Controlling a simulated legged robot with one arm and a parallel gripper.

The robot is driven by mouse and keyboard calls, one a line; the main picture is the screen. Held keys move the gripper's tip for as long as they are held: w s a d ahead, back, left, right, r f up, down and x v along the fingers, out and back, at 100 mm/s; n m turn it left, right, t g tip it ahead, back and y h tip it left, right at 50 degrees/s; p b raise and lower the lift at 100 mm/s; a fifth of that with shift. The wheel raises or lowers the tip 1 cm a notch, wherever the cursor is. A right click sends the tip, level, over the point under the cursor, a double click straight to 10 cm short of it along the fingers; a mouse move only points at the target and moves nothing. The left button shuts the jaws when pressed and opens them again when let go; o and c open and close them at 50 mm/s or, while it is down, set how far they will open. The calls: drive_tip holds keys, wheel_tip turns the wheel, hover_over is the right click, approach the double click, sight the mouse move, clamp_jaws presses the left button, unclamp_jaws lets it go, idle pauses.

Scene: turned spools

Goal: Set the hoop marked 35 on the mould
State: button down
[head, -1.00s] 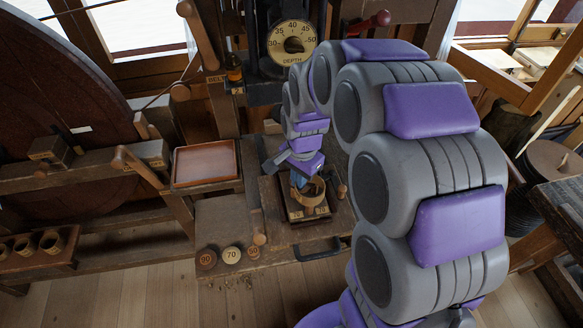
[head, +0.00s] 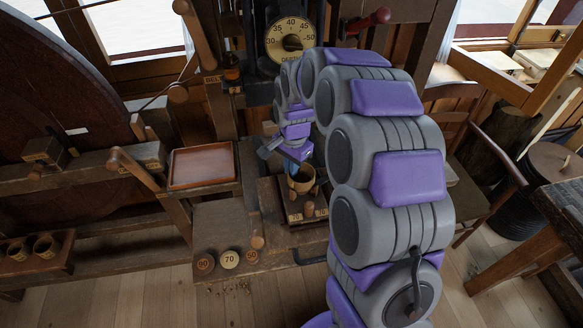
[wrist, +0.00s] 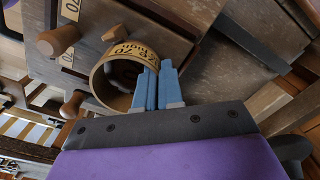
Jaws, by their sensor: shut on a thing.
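The hoop (head: 302,181) is a pale wooden ring with dark lettering. In the wrist view the hoop (wrist: 101,82) shows a printed band; its number looks like 70, but the text is turned and partly hidden. My gripper (head: 293,167) has blue fingers shut on the hoop's wall. In the wrist view my gripper (wrist: 152,80) grips its right side. The hoop is over or on a dark board (head: 291,199) with knobs and number plates, which may be the mould. I cannot tell whether the hoop touches it.
A reddish tray (head: 203,166) lies to the left. Round number discs, one marked 70 (head: 229,259), lie at the bench front. A rack with hoops (head: 45,246) stands at far left. A depth dial (head: 290,40) is behind.

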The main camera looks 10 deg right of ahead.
drive_tip(key=shift+f, duration=0.1)
drive_tip(key=c, duration=1.3)
unclamp_jaws()
wheel_tip(320, 180, up, 12)
drive_tip(key=p, duration=0.3)
drive_tip(key=s+n, duration=0.3)
drive_tip(key=s, duration=0.9)
drive_tip(key=s+d+n+g, duration=0.1)
drive_tip(key=s+n, duration=0.3)
drive_tip(key=s, duration=0.8)
drive_tip(key=s+d+r+n, duration=0.1)
drive_tip(key=s+n, duration=0.2)
drive_tip(key=s, duration=0.9)
drive_tip(key=shift+s+d+g, duration=0.1)
drive_tip(key=shift+s+g, duration=0.1)
drive_tip(key=shift+g, duration=0.2)
